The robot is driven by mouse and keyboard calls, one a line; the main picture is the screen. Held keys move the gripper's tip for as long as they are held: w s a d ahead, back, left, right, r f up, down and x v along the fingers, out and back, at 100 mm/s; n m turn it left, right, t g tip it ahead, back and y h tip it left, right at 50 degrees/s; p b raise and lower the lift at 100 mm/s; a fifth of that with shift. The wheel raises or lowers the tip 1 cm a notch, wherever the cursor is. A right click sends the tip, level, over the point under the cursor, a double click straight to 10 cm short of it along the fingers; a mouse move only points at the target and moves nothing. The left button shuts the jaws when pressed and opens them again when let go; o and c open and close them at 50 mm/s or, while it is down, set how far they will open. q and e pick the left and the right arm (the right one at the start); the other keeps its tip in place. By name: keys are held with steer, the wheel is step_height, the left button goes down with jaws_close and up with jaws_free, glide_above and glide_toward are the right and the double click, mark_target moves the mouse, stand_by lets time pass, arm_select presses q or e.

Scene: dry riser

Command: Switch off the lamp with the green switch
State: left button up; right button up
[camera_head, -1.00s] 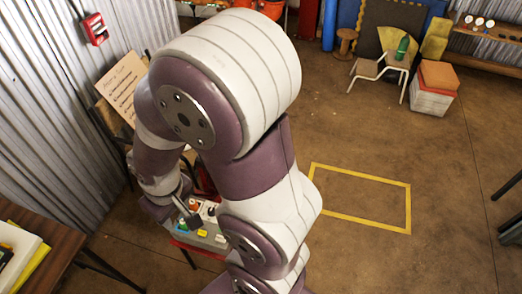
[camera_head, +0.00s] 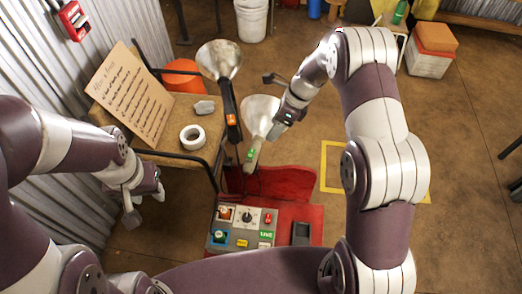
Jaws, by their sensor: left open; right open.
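The lamp with the green switch (camera_head: 251,154) has a pale cone shade (camera_head: 255,112) and stands above the red cart. Its green switch sits on the stem below the shade. A second lamp (camera_head: 219,60) to its left has a similar shade and an orange switch (camera_head: 231,119). My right gripper (camera_head: 270,105) is open beside the green-switch lamp's shade, above the switch in the picture; I cannot tell whether it touches the shade. My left gripper (camera_head: 145,205) is open and empty, left of the cart and below the table edge.
A red cart (camera_head: 313,190) carries a grey control panel (camera_head: 232,222) with knobs and coloured labels. A wooden table (camera_head: 170,140) holds a cardboard sign (camera_head: 130,94) and a tape roll (camera_head: 192,137). A white bucket (camera_head: 251,20) stands behind. Open floor lies right of my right arm.

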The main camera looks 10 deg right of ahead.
mark_target(254, 153)
steer(key=x, duration=1.2)
steer(key=shift+w+a+f, duration=0.15)
steer(key=shift+a+f, duration=0.05)
steer(key=shift+a, duration=0.05)
